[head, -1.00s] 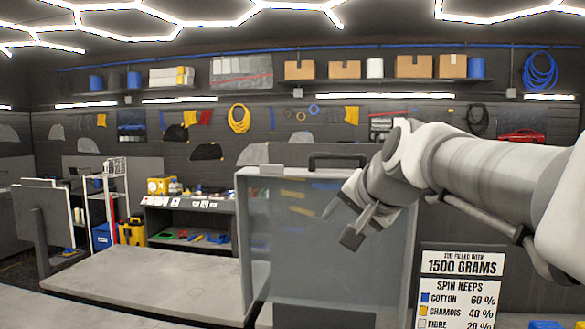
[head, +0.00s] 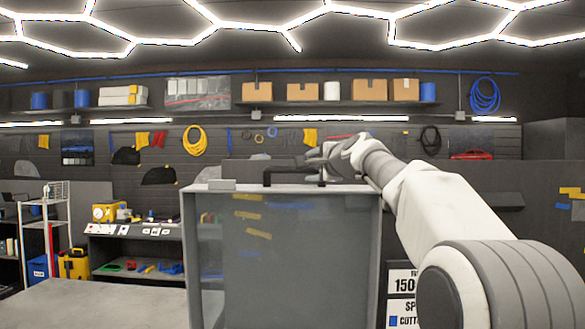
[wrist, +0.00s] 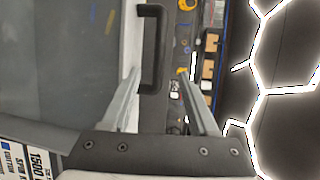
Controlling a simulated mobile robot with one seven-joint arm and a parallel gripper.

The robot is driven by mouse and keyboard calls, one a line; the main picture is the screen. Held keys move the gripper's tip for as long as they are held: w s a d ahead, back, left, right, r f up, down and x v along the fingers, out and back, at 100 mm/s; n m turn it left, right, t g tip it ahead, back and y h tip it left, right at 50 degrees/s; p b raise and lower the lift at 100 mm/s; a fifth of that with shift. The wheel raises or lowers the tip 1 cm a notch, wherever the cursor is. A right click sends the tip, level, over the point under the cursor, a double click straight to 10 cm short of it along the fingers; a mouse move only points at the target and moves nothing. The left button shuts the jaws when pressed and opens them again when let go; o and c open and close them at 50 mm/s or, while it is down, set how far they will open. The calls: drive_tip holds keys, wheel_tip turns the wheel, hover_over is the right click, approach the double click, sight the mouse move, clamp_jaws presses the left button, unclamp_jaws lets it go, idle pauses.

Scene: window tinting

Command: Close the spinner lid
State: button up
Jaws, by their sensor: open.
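The spinner lid (head: 290,250) stands upright in the head view, a grey translucent panel with a pale rim. It also fills the left of the wrist view (wrist: 70,60). Its dark handle (head: 280,171) sticks up from the top edge. In the wrist view the handle (wrist: 162,45) runs between the lines of my two fingers. My gripper (head: 312,163) is at the right part of the handle, level with the lid's top. In the wrist view my gripper (wrist: 161,72) is open, one finger on each side of the handle. Contact cannot be told.
A sign (head: 402,290) about spin weights is at the lid's lower right, partly behind my arm. A grey worktop (head: 90,305) lies to the left. A white rack (head: 45,225) and a low shelf unit (head: 135,255) stand behind it. Boxes line a high wall shelf.

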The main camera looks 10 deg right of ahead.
sight(295, 169)
drive_tip(key=p+x, duration=0.3)
drive_tip(key=x, duration=0.2)
drive_tip(key=p+x, duration=0.3)
drive_tip(key=x, duration=0.3)
drive_tip(key=shift+w+r, duration=0.2)
drive_tip(key=shift+w, duration=0.05)
drive_tip(key=shift+p+x, duration=0.85)
drive_tip(key=shift+x, duration=0.25)
drive_tip(key=shift+a+f, duration=0.1)
drive_tip(key=shift+f, duration=0.05)
clamp_jaws()
